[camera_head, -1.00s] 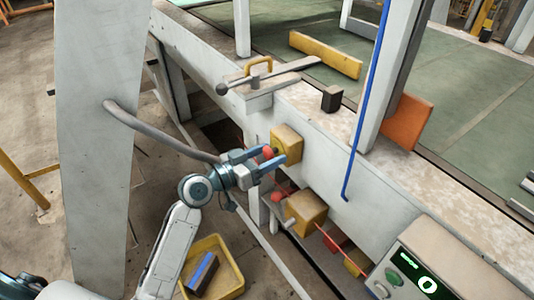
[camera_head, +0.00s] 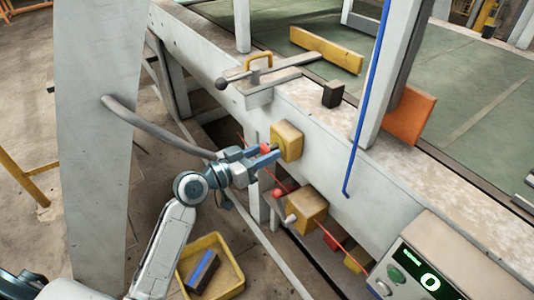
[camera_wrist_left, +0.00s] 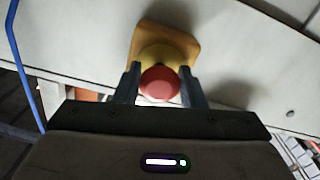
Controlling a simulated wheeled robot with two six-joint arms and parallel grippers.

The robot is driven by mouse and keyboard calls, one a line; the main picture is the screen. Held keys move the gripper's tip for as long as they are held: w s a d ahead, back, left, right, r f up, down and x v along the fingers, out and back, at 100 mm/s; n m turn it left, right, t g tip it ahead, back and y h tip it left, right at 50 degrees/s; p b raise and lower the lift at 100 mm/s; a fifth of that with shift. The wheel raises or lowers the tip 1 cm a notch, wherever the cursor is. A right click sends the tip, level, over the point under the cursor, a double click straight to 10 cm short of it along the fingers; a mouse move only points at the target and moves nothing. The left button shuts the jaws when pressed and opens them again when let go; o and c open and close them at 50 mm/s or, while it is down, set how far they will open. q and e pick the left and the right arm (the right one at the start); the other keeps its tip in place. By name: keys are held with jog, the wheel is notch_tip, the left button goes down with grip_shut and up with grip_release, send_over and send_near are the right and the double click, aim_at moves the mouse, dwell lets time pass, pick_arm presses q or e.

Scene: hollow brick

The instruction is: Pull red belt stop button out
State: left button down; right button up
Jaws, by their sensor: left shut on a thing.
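The red belt stop button (camera_wrist_left: 160,84) sits on a yellow box (camera_wrist_left: 174,40) fixed to the side of the pale machine frame. In the left wrist view the button lies between the two fingers of my left gripper (camera_wrist_left: 158,86). In the head view my left gripper (camera_head: 265,157) is shut on the red button (camera_head: 265,149), just in front of the yellow box (camera_head: 288,141). The fingers partly hide the button there. My right gripper is not in view.
A lower yellow box (camera_head: 307,208) has a lever with a red knob (camera_head: 278,193). A red cord runs past it. A blue hooked rod (camera_head: 360,130) hangs at the right. A control panel (camera_head: 420,270) is at lower right. A yellow bin (camera_head: 215,262) stands on the floor.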

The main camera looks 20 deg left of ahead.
pick_arm(q)
jog(key=shift+f, duration=0.1)
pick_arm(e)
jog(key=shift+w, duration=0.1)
pick_arm(q)
jog(key=c, duration=1.2)
grip_release()
jog(key=shift+c, duration=0.2)
jog(key=o, duration=0.3)
jog(key=shift+s+a, duration=0.1)
jog(key=shift+o, duration=0.2)
jog(key=shift+s, duration=0.1)
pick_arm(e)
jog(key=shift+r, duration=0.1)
pick_arm(q)
jog(key=shift+s+a, duration=0.15)
jog(key=shift+a, duration=0.05)
jog(key=b+v, duration=0.2)
jog(key=v, duration=0.8)
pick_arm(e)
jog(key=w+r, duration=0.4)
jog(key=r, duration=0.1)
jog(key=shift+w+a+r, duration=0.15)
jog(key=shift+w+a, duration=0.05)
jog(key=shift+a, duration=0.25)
pick_arm(q)
jog(key=shift+s+a, duration=0.1)
jog(key=shift+s, duration=0.05)
